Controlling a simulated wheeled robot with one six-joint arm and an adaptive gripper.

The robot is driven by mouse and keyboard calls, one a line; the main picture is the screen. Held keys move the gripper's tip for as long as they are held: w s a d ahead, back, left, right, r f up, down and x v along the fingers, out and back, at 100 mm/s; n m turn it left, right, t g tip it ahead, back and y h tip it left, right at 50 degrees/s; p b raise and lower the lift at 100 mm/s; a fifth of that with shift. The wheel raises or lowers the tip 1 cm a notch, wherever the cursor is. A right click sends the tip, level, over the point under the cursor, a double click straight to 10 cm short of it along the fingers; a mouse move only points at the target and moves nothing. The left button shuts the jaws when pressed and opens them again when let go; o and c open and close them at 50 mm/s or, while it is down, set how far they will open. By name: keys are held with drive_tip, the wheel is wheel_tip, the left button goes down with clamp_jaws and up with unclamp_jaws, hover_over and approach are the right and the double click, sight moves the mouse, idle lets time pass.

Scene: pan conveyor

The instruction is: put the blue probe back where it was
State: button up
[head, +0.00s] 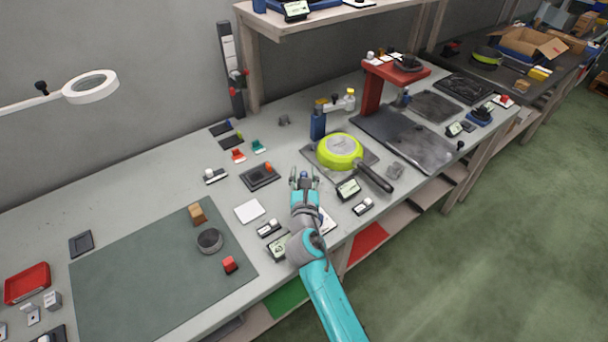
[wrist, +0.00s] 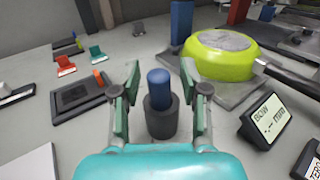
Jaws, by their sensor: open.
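The blue probe (wrist: 159,82) stands upright in the wrist view, a short blue cylinder with a rounded top. Its lower part is in a dark grey round piece (wrist: 161,118); I cannot tell whether that is a holder or part of the probe. My gripper (wrist: 160,76) is open, one finger on each side of the probe, with gaps showing on both sides. In the head view my gripper (head: 304,180) is over the middle of the bench, and only a little blue of the probe (head: 303,174) shows between the fingers.
A lime green pan (head: 340,150) lies on a grey plate to the right, its black handle pointing toward the front edge. A small display (head: 347,189) stands close to my gripper's right. A dark tray (head: 250,180) with an orange piece lies to the left.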

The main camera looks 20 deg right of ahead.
drive_tip(key=v, duration=1.2)
drive_tip(key=shift+r, duration=0.15)
drive_tip(key=shift+d, duration=0.1)
